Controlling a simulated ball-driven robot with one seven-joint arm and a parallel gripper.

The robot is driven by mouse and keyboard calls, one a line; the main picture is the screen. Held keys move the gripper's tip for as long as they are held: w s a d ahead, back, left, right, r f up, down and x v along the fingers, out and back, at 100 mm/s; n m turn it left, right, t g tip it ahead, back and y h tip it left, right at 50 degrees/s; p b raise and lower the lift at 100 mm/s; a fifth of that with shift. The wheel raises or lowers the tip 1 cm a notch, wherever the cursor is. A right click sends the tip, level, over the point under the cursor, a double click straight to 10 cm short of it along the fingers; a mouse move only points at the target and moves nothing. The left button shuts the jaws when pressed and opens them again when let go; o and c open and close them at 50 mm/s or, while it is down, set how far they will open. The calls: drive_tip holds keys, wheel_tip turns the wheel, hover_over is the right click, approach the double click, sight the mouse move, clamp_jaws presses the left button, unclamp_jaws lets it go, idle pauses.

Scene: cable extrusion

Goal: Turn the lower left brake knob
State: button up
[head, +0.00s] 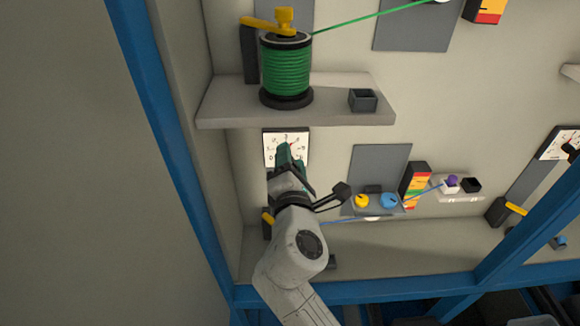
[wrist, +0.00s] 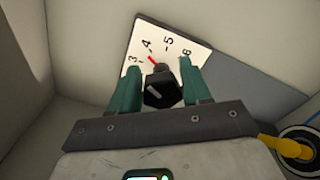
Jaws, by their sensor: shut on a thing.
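The lower left brake knob (wrist: 164,93) is black with a pale mark, and sits in front of a white numbered dial plate (wrist: 170,40). A red pointer on the dial points toward the 4. My gripper (wrist: 162,76) has its two green fingers on either side of the knob, shut on it. In the head view my gripper (head: 289,158) reaches up to the dial plate (head: 272,144) below the left shelf; there the knob is hidden behind the fingers.
A green cable spool (head: 286,75) and a small dark box (head: 363,100) stand on the shelf (head: 220,103) above my gripper. Yellow and blue pulleys (head: 375,201) and a coloured block (head: 414,183) lie to the right. A blue frame post (head: 155,120) is at the left.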

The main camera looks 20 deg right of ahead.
drive_tip(key=shift+f+m+b, duration=0.2)
drive_tip(key=shift+m+b, duration=0.45)
drive_tip(key=shift+m, duration=0.45)
drive_tip(key=shift+d, duration=0.1)
drive_tip(key=o, duration=1)
drive_tip(key=shift+s, duration=0.1)
drive_tip(key=b+v, duration=0.1)
drive_tip(key=v, duration=0.9)
drive_tip(key=shift+s+b, duration=0.35)
drive_tip(key=shift+b, duration=0.05)
